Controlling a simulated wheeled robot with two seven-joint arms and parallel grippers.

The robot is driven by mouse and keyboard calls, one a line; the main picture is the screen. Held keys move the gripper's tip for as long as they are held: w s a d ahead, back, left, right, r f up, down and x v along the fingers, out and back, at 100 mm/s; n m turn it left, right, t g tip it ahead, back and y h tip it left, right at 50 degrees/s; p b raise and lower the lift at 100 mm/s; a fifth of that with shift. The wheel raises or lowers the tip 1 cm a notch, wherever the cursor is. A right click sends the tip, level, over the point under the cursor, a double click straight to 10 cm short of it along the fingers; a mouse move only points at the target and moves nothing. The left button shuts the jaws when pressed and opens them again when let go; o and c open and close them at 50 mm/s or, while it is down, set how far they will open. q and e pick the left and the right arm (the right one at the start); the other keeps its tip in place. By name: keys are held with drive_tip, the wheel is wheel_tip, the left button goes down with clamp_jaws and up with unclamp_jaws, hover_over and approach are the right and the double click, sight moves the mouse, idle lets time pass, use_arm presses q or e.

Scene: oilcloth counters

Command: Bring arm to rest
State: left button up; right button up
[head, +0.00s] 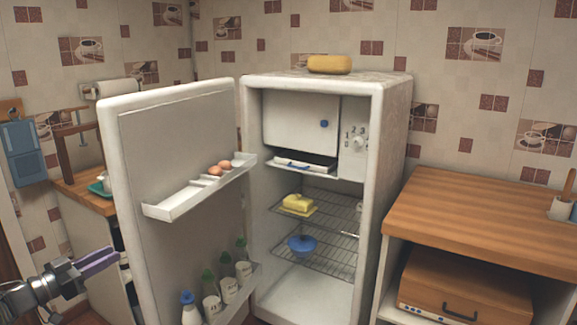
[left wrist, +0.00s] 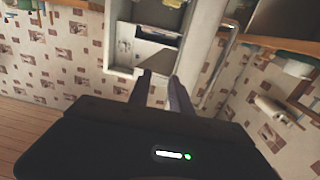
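My left gripper (head: 108,258) is at the lower left of the head view, in front of the open fridge door (head: 180,130) and left of its lower part. In the left wrist view its two dark fingers (left wrist: 160,80) stand apart with an empty gap between them. Nothing is held. The fridge (head: 392,150) is seen beyond the fingers in the wrist view. My right gripper and arm are not seen in either view.
The fridge holds a butter dish (head: 298,204) and a blue bowl (head: 302,245) on wire shelves. Eggs (head: 222,167) and several bottles (head: 227,280) sit in the door. A wooden counter (head: 485,215) stands at right, another (head: 85,190) at left behind the door.

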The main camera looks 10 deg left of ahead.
use_arm(q)
drive_tip(key=w+a+f+n+y, duration=0.2)
drive_tip(key=a+f+n+y, duration=0.35)
drive_tip(key=f+y, duration=0.45)
drive_tip(key=d+f+n+g+h+p, duration=0.1)
drive_tip(key=d+f+n+g, duration=0.4)
drive_tip(key=d+f, duration=1.45)
drive_tip(key=s+d+f+g+h, duration=0.1)
drive_tip(key=s+d+f+g, duration=0.1)
drive_tip(key=s+d+f, duration=0.3)
drive_tip(key=s+d+f+m+g+h, duration=0.1)
drive_tip(key=s+d+f+g+h, duration=0.1)
drive_tip(key=d, duration=0.5)
drive_tip(key=s+d+f+g+h, duration=0.1)
drive_tip(key=s+d+f+g, duration=0.2)
drive_tip(key=d, duration=0.4)
drive_tip(key=s+d+m+g+h+p, duration=0.2)
drive_tip(key=s+d+m+g+h, duration=0.1)
drive_tip(key=s+d, duration=1.5)
drive_tip(key=d+g, duration=0.1)
drive_tip(key=d, duration=0.2)
drive_tip(key=shift+s+d+f+m, duration=0.2)
drive_tip(key=shift+s+d+m, duration=0.05)
drive_tip(key=shift+m, duration=0.1)
